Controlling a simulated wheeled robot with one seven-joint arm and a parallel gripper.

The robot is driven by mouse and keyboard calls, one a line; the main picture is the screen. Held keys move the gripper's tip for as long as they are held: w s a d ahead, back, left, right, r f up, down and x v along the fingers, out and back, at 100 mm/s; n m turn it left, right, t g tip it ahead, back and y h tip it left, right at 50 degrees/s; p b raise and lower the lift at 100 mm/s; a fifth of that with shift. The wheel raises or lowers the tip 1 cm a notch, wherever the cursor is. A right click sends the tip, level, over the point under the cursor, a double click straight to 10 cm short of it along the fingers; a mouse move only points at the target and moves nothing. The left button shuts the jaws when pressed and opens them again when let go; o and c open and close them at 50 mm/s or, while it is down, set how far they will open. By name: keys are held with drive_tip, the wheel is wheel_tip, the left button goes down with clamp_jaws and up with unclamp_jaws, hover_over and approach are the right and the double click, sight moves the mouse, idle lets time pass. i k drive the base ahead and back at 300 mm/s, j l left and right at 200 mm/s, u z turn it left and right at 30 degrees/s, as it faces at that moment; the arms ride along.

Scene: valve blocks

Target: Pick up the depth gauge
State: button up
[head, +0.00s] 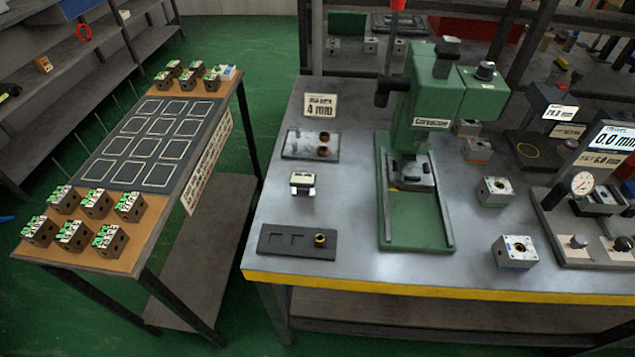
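No thing here is clearly labelled as a depth gauge. A small white and dark device (302,183) stands on the left part of the grey workbench (340,220), between a tray with two brown round parts and a dark slotted holder; it may be the gauge, but it is too small to tell. A round white dial (582,183) is mounted on a measuring stand (590,225) at the far right, beside a display reading 0.0 mm (614,140). My gripper is not in view.
A green press (430,110) stands mid-bench. Metal blocks (515,251) sit to its right. The dark holder (285,241) has a brass ring at its right end. A 4 mm sign (319,107) stands behind. A side table (165,215) at left holds several brown blocks. Green floor shows between.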

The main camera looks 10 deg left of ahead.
sight(303, 181)
drive_tip(key=i+j, duration=0.1)
drive_tip(key=i, duration=0.3)
drive_tip(key=i+j+u, duration=0.15)
drive_tip(key=i, duration=0.25)
drive_tip(key=u, duration=1.5)
